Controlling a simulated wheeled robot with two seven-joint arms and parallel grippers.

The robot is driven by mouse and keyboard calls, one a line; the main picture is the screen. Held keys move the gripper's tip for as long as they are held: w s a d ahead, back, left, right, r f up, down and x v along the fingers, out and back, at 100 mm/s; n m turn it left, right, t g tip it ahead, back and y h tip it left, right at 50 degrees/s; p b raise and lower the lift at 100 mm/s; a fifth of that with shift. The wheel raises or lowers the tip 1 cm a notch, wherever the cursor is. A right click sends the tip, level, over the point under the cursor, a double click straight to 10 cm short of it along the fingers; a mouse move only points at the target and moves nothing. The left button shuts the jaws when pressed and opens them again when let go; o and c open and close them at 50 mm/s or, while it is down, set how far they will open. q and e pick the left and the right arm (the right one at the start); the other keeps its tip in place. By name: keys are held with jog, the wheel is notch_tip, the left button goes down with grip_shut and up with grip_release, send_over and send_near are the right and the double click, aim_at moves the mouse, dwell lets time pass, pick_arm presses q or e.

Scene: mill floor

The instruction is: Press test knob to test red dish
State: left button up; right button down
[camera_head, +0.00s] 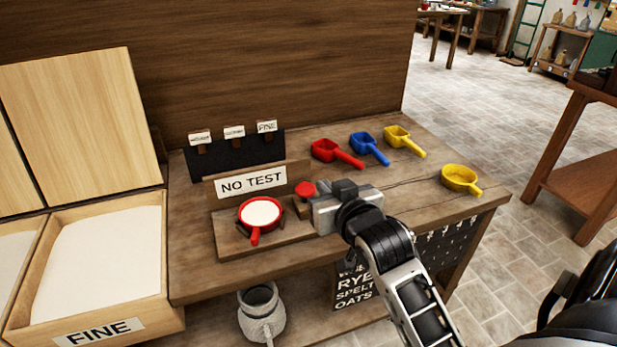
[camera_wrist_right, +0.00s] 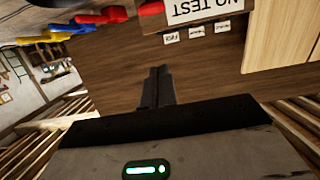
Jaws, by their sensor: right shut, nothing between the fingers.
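The red test knob (camera_head: 305,190) stands on a small wooden block beside the sign reading "NO TEST" (camera_head: 252,182). A red patch that looks like the knob shows at the top of the right wrist view (camera_wrist_right: 151,8). The red dish (camera_head: 260,213), filled with white flour, sits on the wooden test stand (camera_head: 228,243), left of the knob. My right gripper (camera_head: 345,187) is just right of the knob, apparently apart from it. Its fingers (camera_wrist_right: 157,86) are shut and empty in the wrist view. My left gripper is not in view.
Red (camera_head: 326,150), blue (camera_head: 364,142) and yellow (camera_head: 398,136) scoops lie at the back right of the bench. A yellow dish (camera_head: 459,178) sits near its right edge. The flour bin marked "FINE" (camera_head: 98,331) stands at left. Bare bench lies around the yellow dish.

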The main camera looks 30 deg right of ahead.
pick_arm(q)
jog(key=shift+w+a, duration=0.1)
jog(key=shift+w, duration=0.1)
pick_arm(e)
jog(key=shift+f, duration=0.1)
send_over(308, 196)
notch_tip(308, 196, down, 2)
notch_tip(308, 196, down, 3)
jog(key=shift+r, duration=0.1)
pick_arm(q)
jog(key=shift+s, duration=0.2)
pick_arm(e)
jog(key=shift+f, duration=0.85)
notch_tip(308, 196, down, 3)
jog(key=shift+r+b, duration=0.15)
jog(key=shift+b, duration=0.25)
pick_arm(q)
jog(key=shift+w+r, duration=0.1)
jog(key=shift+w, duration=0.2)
